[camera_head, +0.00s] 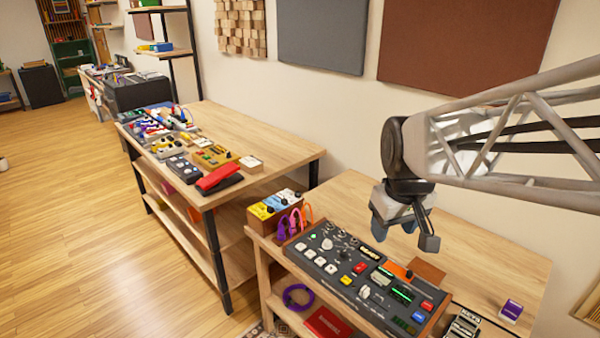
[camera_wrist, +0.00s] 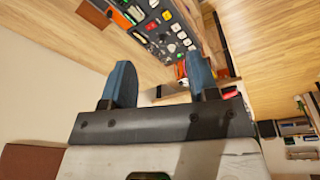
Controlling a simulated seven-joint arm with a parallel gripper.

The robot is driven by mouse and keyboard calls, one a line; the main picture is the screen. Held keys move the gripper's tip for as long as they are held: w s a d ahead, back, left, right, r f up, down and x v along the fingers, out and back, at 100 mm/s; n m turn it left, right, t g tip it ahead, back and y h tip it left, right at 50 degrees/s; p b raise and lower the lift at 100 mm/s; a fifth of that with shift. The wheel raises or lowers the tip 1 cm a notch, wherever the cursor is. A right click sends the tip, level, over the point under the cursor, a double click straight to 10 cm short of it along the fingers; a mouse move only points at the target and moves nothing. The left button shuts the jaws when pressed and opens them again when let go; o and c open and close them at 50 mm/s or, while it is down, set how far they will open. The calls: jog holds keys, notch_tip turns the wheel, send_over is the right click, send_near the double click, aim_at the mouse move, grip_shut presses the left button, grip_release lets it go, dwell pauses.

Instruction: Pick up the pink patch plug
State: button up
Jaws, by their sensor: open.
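My gripper (camera_head: 405,235) hangs in the air above the back of the near table, with its fingers apart and nothing between them. Its two blue fingers show in the wrist view (camera_wrist: 160,82). Small looped patch leads stand at the left end of the black control panel (camera_head: 340,262): a purple one, a pink one (camera_head: 296,221) and an orange one. The pink one is small here, and its plug end cannot be made out clearly. My gripper is well to the right of it, apart from it. In the wrist view the pink plug cannot be told with certainty.
A yellow, white and blue box (camera_head: 274,204) stands just behind the leads. A small purple box (camera_head: 511,311) and a dark pedal (camera_head: 464,325) are at the table's right. The back of the table is bare. A second table (camera_head: 270,145) with several pedals stands left.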

jog(key=w+a+f+n, duration=0.1)
jog(key=w+a+n, duration=0.1)
jog(key=w, duration=0.4)
jog(key=w+a+f+n, duration=0.1)
jog(key=w+a+n, duration=0.1)
jog(key=w, duration=0.5)
jog(key=n+g, duration=0.2)
jog(key=n, duration=0.8)
send_over(292, 223)
jog(key=w, duration=0.1)
notch_tip(292, 223, down, 26)
jog(key=shift+d+r, duration=0.15)
jog(key=shift+r, duration=0.1)
jog(key=shift+w+f, duration=0.1)
jog(key=shift+f, duration=0.05)
jog(key=shift+f, duration=1.3)
